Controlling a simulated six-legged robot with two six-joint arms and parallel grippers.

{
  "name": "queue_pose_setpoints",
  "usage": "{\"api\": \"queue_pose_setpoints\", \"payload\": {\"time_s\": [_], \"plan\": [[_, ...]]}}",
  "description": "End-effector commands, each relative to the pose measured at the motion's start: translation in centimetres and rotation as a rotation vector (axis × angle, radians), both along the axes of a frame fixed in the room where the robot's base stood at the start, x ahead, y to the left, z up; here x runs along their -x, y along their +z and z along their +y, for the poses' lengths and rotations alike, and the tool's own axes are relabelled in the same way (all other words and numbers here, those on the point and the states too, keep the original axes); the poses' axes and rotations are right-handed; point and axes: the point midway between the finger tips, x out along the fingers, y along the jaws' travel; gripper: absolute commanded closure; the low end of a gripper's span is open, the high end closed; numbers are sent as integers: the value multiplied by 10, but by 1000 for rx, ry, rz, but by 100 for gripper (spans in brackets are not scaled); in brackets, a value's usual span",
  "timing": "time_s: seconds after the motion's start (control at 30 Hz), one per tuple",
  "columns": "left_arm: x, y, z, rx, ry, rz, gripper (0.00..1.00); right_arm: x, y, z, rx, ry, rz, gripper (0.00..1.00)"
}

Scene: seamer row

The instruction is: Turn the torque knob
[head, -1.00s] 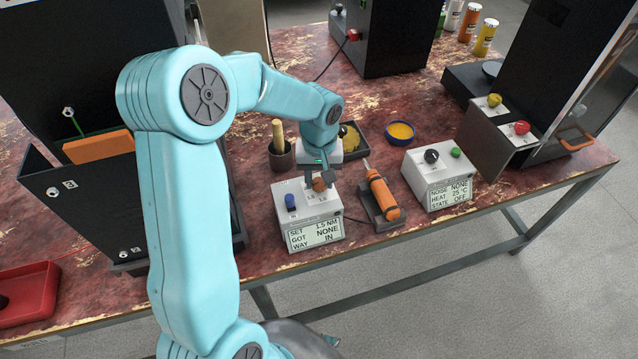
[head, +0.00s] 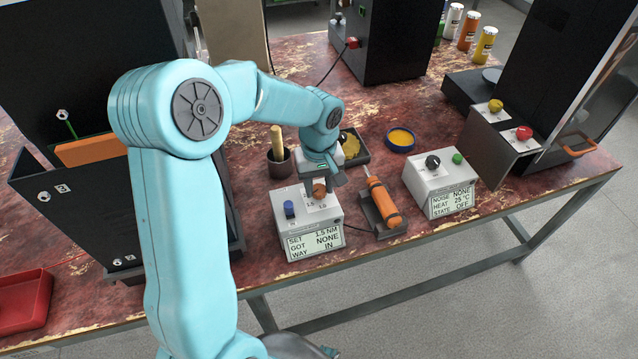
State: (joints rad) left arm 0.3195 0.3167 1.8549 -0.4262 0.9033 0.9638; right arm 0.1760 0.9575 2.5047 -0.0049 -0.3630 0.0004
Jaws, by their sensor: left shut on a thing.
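The torque knob (head: 319,190) is a small orange-brown knob on top of a white control box (head: 292,219). The box's front display (head: 313,241) reads SET 1.5 NM, GOT NONE, WAY IN. A blue knob (head: 289,210) stands on the same box, left of the torque knob. My left gripper (head: 320,187) reaches down from above and is shut on the torque knob, which its fingers partly hide. My right gripper is not in view.
An orange screwdriver (head: 383,200) lies in a dark cradle right of the box. A second white box (head: 432,185) with a black knob and a green button stands further right. A dark cup (head: 280,163) with a wooden handle stands behind. The table's front edge is close.

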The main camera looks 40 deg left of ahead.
Motion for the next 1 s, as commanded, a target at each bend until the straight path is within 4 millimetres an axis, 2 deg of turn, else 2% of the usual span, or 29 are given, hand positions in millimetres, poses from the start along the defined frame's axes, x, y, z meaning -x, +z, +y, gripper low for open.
{"api": "queue_pose_setpoints", "payload": {"time_s": [0.03, 0.07, 0.1, 0.37, 0.47, 0.57, 1.0], "plan": [[-2, 1, 2, -6, 0, -8, 52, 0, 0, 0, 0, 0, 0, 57], [-2, 1, 2, -6, 0, -8, 42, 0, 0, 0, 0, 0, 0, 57], [-2, 1, 2, -5, 0, -7, 37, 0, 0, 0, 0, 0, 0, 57], [-1, 1, 1, -2, 0, -4, 37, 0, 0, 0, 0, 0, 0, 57], [-1, 7, 1, -3, 0, -5, 37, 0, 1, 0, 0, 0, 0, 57], [-2, 23, 1, -3, 0, -8, 37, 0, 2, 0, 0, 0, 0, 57], [-1, 134, 1, -4, -1, -9, 37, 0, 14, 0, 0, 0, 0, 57]]}}
